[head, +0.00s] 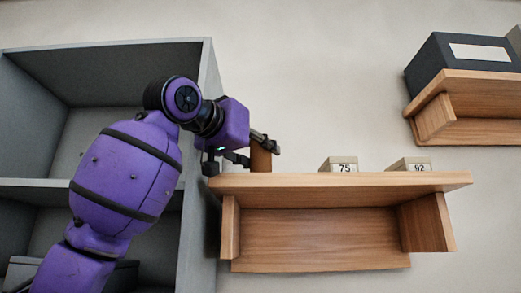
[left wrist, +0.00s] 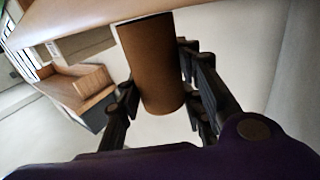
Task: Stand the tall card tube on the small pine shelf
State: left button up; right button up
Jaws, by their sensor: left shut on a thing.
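The tall card tube (head: 261,158) is a plain brown cylinder, held upright at the left end of the small pine shelf (head: 340,181). My left gripper (head: 252,151) is shut on the tube just above the shelf top. The left wrist view shows the tube (left wrist: 152,66) between the two fingers (left wrist: 160,95), with its end close to the shelf board (left wrist: 75,18). I cannot tell whether the tube touches the board. The shelf's front edge hides the tube's foot in the head view. My right gripper is not in view.
Two small number blocks, 75 (head: 343,166) and 92 (head: 412,166), stand on the shelf to the right of the tube. A grey open cabinet (head: 209,80) stands at left. Another wooden shelf (head: 470,88) with a dark box (head: 458,60) is at upper right.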

pick_arm(q)
jog(key=shift+a, duration=0.15)
jog(key=shift+s, duration=0.1)
jog(key=shift+f, duration=0.2)
jog(key=o, duration=1)
jog(key=shift+c, duration=0.2)
jog(key=shift+r, duration=0.1)
jog(key=shift+s+r, duration=0.15)
jog(key=v, duration=1.1)
jog(key=shift+s+a, duration=0.25)
